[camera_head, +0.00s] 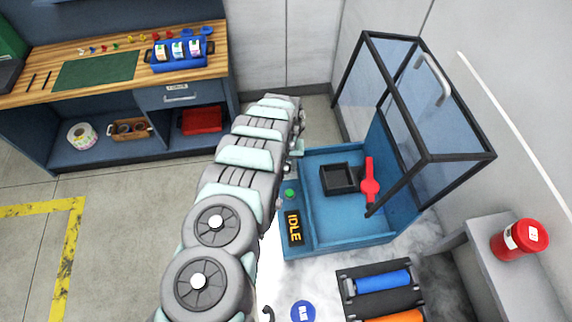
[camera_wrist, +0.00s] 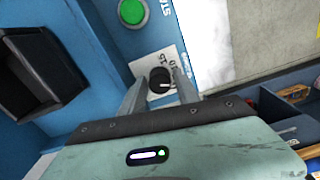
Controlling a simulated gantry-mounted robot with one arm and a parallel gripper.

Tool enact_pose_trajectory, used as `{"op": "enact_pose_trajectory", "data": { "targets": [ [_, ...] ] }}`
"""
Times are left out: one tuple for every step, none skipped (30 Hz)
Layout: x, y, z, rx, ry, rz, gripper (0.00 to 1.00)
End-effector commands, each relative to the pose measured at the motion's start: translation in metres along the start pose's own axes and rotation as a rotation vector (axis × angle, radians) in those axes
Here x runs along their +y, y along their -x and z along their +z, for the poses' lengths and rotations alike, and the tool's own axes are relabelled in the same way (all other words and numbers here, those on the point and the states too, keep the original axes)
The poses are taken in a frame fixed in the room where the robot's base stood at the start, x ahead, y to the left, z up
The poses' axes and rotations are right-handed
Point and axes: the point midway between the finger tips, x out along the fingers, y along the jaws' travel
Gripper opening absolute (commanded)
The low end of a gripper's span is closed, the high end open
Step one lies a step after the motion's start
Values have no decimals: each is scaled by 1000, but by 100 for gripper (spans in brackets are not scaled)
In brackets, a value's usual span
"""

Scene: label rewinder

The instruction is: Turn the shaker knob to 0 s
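The shaker knob (camera_wrist: 160,79) is a small black round knob with a white pointer line, on a white dial plate (camera_wrist: 173,60) on the blue machine. The dial's marks are partly covered and too small to read surely. My gripper (camera_wrist: 161,82) is open, with one grey finger on each side of the knob and a small gap visible on both sides. In the head view the shaker (camera_head: 345,240) is a blue box with a dark display reading IDLE (camera_head: 294,228). My arm hides the knob there.
A green button (camera_wrist: 132,12) sits close to the knob; a black square holder (camera_wrist: 35,70) is inside the machine. A red clamp (camera_head: 370,182) stands by the holder in the head view. The framed clear lid (camera_head: 455,120) is raised. Blue and orange rollers (camera_head: 383,282) lie in front.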

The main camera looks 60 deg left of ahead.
Motion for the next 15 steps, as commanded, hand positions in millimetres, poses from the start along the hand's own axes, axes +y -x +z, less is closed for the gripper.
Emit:
{"op": "enact_pose_trajectory", "data": {
  "targets": [
    [0, 0, 0, 0, 0, 0, 38],
    [0, 0, 0, 0, 0, 0, 35],
    [0, 0, 0, 0, 0, 0, 32],
    [0, 0, 0, 0, 0, 0, 29],
    [0, 0, 0, 0, 0, 0, 27],
    [0, 0, 0, 0, 0, 0, 24],
    [0, 0, 0, 0, 0, 0, 21],
    [0, 0, 0, 0, 0, 0, 19],
    [0, 0, 0, 0, 0, 0, 16],
    [0, 0, 0, 0, 0, 0, 13],
    [0, 0, 0, 0, 0, 0, 11],
    [0, 0, 0, 0, 0, 0, 7],
    [0, 0, 0, 0, 0, 0, 5],
    [0, 0, 0, 0, 0, 0, 2],
    [0, 0, 0, 0, 0, 0, 0]
  ]
}}
